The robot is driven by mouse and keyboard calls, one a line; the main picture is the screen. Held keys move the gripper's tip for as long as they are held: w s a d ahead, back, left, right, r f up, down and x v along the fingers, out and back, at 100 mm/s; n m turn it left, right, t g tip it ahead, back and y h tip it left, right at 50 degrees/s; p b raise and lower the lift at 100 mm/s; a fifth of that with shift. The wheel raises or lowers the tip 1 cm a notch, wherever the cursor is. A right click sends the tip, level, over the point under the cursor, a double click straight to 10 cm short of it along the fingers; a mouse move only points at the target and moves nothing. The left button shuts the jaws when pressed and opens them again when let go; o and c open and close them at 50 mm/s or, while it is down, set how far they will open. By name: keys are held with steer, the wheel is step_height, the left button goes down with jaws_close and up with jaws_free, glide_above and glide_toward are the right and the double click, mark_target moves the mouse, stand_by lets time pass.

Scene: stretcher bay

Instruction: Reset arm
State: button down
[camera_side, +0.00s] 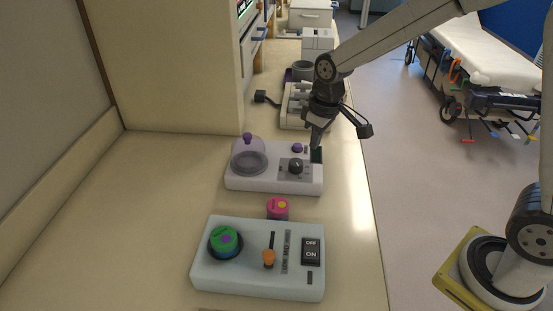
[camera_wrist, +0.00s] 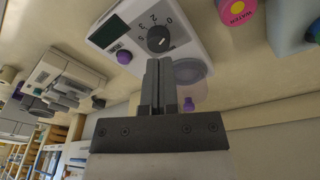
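My gripper (camera_side: 315,140) hangs just above the right back part of a white device (camera_side: 236,183) on the counter. In the wrist view my gripper (camera_wrist: 158,62) has its two fingers close together, with nothing seen between them. The white device (camera_wrist: 188,20) shows there beyond the fingertips, with a dark numbered dial (camera_wrist: 158,40) and a purple button (camera_wrist: 124,57). In the side view it also has a clear dome (camera_side: 240,150) at its left. I cannot tell whether my fingertips touch the device.
More devices (camera_side: 292,110) stand behind my gripper. A wall (camera_side: 185,60) rises at the left. The counter's left part (camera_side: 110,220) is clear.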

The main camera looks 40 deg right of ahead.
steer(key=s+d+f+m, duration=0.1)
steer(key=s+f, duration=0.1)
steer(key=s, duration=0.4)
steer(key=s+d+f+m+t, duration=0.1)
steer(key=s+d+f+m, duration=0.1)
steer(key=s, duration=0.5)
steer(key=shift+s+f, duration=0.25)
